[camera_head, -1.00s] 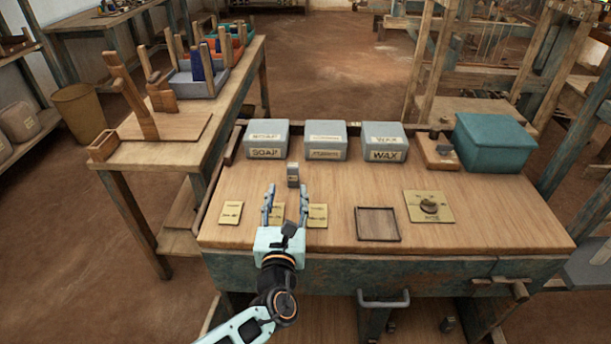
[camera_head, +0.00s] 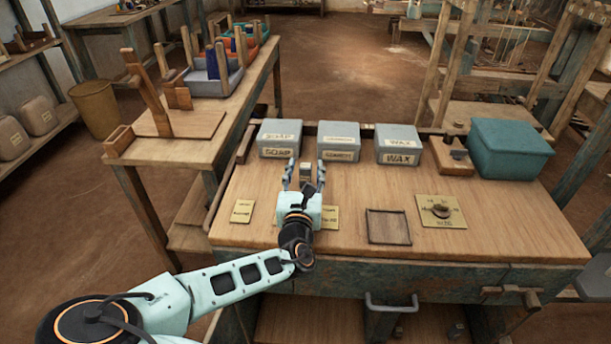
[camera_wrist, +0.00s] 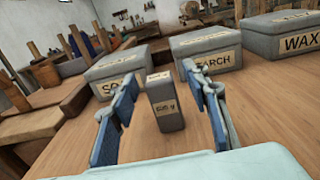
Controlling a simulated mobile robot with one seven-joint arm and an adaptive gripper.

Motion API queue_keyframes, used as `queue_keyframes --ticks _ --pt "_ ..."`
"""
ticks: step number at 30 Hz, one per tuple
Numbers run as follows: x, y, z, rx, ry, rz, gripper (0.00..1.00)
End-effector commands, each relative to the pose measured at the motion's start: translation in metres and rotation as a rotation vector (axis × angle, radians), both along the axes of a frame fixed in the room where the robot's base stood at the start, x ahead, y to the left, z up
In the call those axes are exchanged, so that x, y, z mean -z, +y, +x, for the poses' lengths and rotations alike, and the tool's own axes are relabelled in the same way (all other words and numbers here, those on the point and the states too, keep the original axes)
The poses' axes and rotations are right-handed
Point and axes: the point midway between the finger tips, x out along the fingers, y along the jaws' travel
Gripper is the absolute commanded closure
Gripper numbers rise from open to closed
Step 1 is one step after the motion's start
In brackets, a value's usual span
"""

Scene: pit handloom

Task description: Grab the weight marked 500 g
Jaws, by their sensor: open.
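A small grey block-shaped weight (camera_head: 306,168) stands upright on the wooden bench top, in front of the lidded boxes. In the wrist view the weight (camera_wrist: 165,102) has a tan label on its front; the print is too blurred to read surely. My gripper (camera_head: 305,176) is open, with one finger to each side of the weight. In the wrist view my gripper's blue-padded fingers (camera_wrist: 160,88) stand apart from the weight, with bench top showing in both gaps.
Grey boxes labelled SOAP (camera_head: 280,140), STARCH (camera_head: 339,142) and WAX (camera_head: 399,146) stand just behind. A teal box (camera_head: 508,149) is at right.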

Motion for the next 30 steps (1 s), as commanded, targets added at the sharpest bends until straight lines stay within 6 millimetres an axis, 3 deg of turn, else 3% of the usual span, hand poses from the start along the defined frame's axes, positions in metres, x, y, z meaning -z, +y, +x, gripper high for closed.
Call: queue_keyframes --ticks 9,21,30 --pt "-0.0001 -0.0001 0.0054 0.000 0.000 -0.001 0.57" --pt "0.0000 -0.0003 0.0051 0.000 0.000 -0.001 1.00" --pt "-0.0016 -0.0004 0.0054 0.000 -0.003 0.000 1.00"
